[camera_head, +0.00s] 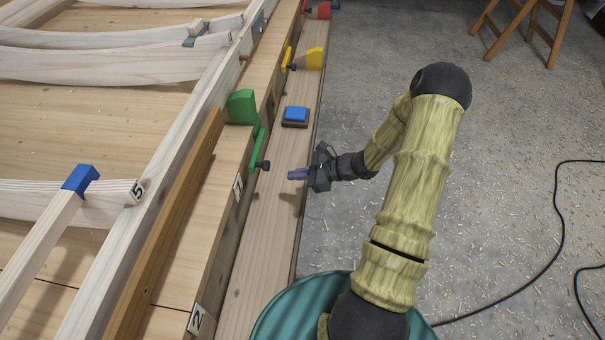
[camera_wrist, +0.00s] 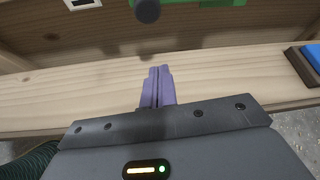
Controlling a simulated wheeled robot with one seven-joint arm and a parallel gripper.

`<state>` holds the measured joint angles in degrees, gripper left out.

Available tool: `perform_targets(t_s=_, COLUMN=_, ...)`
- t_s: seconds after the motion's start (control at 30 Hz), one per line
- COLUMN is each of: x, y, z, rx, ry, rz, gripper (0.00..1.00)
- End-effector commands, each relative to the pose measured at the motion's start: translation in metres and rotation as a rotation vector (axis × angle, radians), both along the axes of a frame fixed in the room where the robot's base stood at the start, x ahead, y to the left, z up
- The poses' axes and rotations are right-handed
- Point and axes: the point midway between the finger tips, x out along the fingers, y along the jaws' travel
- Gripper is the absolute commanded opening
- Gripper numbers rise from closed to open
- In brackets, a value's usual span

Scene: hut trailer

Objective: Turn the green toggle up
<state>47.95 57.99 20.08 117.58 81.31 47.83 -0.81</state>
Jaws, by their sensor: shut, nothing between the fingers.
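The green toggle (camera_head: 259,150) sits on the side of the wooden beam, below a larger green block (camera_head: 242,107). Its narrow green arm ends in a black knob (camera_head: 266,165) that sticks out toward my gripper. The wrist view shows the knob (camera_wrist: 147,10) at the top edge, with part of the green piece (camera_wrist: 215,3) to its right, mostly cut off. My gripper (camera_head: 291,174) has its purple fingers shut and empty, over the plank to the right of the knob and apart from it. The shut fingertips (camera_wrist: 160,70) point toward the beam in the wrist view.
A blue button on a dark base (camera_head: 295,115) sits on the plank (camera_head: 256,235), beyond my gripper. Yellow (camera_head: 308,59) and red (camera_head: 318,11) pieces stand farther along. The beam (camera_head: 205,240) runs along the left. Open concrete floor (camera_head: 500,130) with a black cable lies right.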

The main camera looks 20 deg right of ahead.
Motion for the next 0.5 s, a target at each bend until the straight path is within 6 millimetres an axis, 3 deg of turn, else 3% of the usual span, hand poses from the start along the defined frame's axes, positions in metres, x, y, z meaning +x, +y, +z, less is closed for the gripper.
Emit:
perform_targets(t_s=0.33, x=0.032, y=0.048, z=-0.030, rx=0.001, ry=0.001, rz=0.003, gripper=0.00)
perform_targets(t_s=0.5, x=0.029, y=0.049, z=0.000, rx=-0.002, ry=-0.002, rz=0.000, gripper=0.00)
